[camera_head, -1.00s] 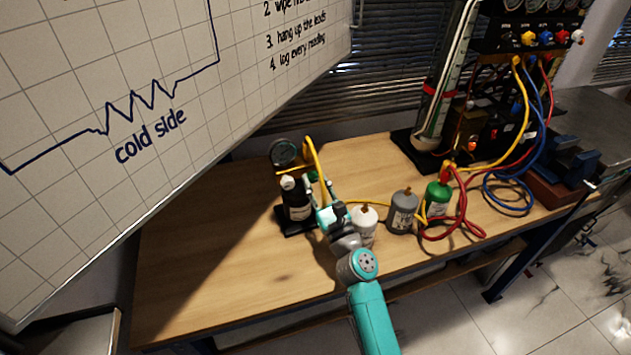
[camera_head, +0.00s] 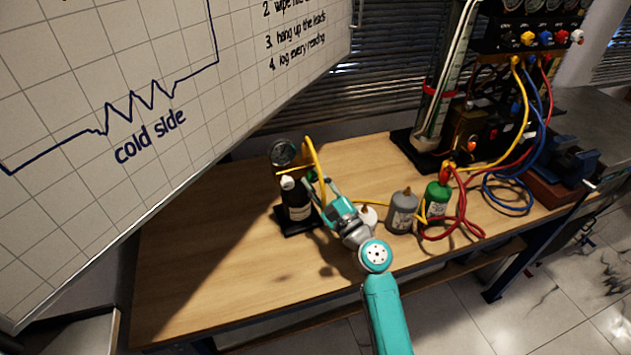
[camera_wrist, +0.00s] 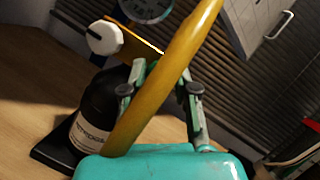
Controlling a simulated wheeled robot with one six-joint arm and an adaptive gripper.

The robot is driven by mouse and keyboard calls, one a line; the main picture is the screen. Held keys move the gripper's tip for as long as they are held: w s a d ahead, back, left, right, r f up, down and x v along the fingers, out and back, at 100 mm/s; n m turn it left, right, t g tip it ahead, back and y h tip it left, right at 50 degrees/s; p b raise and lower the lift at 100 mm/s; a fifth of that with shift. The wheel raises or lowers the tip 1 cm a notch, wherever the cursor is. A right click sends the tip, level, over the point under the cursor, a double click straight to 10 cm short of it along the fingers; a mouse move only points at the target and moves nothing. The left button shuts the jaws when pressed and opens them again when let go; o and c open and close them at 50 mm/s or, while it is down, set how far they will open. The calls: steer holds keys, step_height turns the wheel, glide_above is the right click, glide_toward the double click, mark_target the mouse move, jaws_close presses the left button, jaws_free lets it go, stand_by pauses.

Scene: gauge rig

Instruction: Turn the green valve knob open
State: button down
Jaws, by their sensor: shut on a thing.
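My gripper (camera_head: 319,184) reaches over the bench at the stand with the black bottle (camera_head: 298,205). In the wrist view its two fingers (camera_wrist: 161,78) come up on either side of the yellow hose (camera_wrist: 160,85), which crosses in front of the camera. The fingers are closed in on a thing behind the hose, at the place of the green valve knob. The knob itself is hidden by the fingers and hose, so how far it is turned cannot be seen. A round gauge (camera_head: 284,153) stands just behind.
A white bottle (camera_head: 368,217) is partly hidden by my arm, close to its right. A grey bottle (camera_head: 403,213) and a green bottle (camera_head: 437,200) stand further right, with red and blue hoses (camera_head: 512,195). The left of the wooden bench (camera_head: 205,255) is clear.

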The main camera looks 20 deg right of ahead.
steer(key=n+g, duration=0.1)
steer(key=n, duration=0.3)
steer(key=n+g+y, duration=0.1)
steer(key=n, duration=0.2)
steer(key=shift+r+n+g+y, duration=0.15)
steer(key=shift+n+g+y, duration=0.15)
steer(key=shift+n+g, duration=0.1)
steer(key=n+g, duration=0.2)
steer(key=n, duration=0.4)
steer(key=c, duration=0.9)
jaws_free()
steer(key=shift+d, duration=0.1)
steer(key=v, duration=1.2)
steer(key=shift+r, duration=0.35)
